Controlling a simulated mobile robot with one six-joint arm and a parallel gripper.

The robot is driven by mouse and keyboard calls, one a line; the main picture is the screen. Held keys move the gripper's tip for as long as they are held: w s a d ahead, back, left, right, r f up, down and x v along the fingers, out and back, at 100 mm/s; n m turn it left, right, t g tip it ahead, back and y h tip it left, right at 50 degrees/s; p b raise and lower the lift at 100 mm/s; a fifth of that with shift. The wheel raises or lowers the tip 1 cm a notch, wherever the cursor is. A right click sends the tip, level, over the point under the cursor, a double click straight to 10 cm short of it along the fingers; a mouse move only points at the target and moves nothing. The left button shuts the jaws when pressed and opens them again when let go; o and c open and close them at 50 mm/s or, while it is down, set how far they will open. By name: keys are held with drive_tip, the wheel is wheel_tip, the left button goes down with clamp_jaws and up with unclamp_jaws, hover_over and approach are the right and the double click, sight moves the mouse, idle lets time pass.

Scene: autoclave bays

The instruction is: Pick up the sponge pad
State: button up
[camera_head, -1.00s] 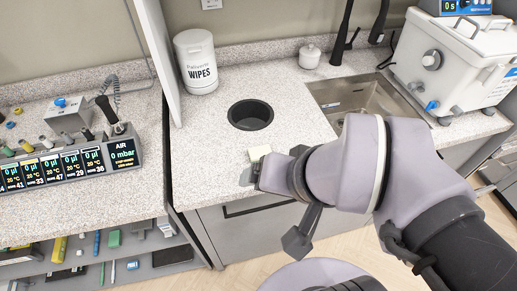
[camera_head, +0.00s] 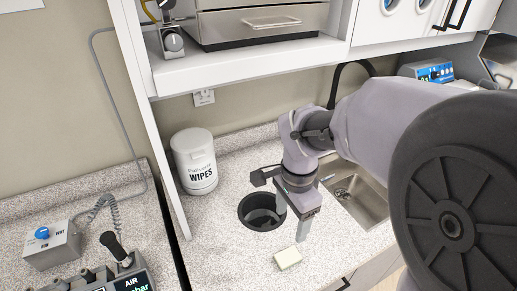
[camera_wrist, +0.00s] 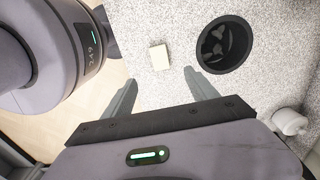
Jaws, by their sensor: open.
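The sponge pad (camera_head: 287,258) is a small cream-coloured block lying flat on the speckled counter, just in front of the round black opening. It also shows in the wrist view (camera_wrist: 159,57), beyond and between the fingertips. My gripper (camera_head: 293,225) points down over the counter by the black opening, behind the pad. Its two fingers are spread apart with nothing between them. In the wrist view the fingers (camera_wrist: 160,85) do not touch the pad. The exact height of the fingertips above the counter is hard to tell.
The round black opening (camera_head: 261,211) is beside the fingers. A white wipes canister (camera_head: 194,160) stands behind left, and a steel sink (camera_head: 360,197) is at right. A shelf with a steel unit (camera_head: 262,22) hangs above. The counter around the pad is clear.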

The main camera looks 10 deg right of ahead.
drive_tip(key=b, duration=0.5)
hover_over(288, 256)
drive_tip(key=f, duration=1.2)
drive_tip(key=shift+s+a, duration=0.15)
drive_tip(key=shift+s, duration=0.2)
drive_tip(key=f+b, duration=0.1)
drive_tip(key=f, duration=0.2)
drive_tip(key=f+b, duration=0.1)
drive_tip(key=f, duration=0.1)
drive_tip(key=shift+w+d+f+b, duration=0.15)
drive_tip(key=shift+w+d+b, duration=0.05)
drive_tip(key=shift+w+b, duration=0.15)
clamp_jaws()
drive_tip(key=shift+r+p, duration=0.4)
wheel_tip(288, 256, up, 3)
drive_tip(key=shift+r+p, duration=0.2)
drive_tip(key=shift+p, duration=0.75)
drive_tip(key=s+d+b, duration=0.2)
drive_tip(key=s, duration=0.5)
drive_tip(key=s+d+r+b, duration=0.1)
drive_tip(key=s+d+b, duration=0.2)
drive_tip(key=s, duration=0.5)
drive_tip(key=shift+s, duration=0.15)
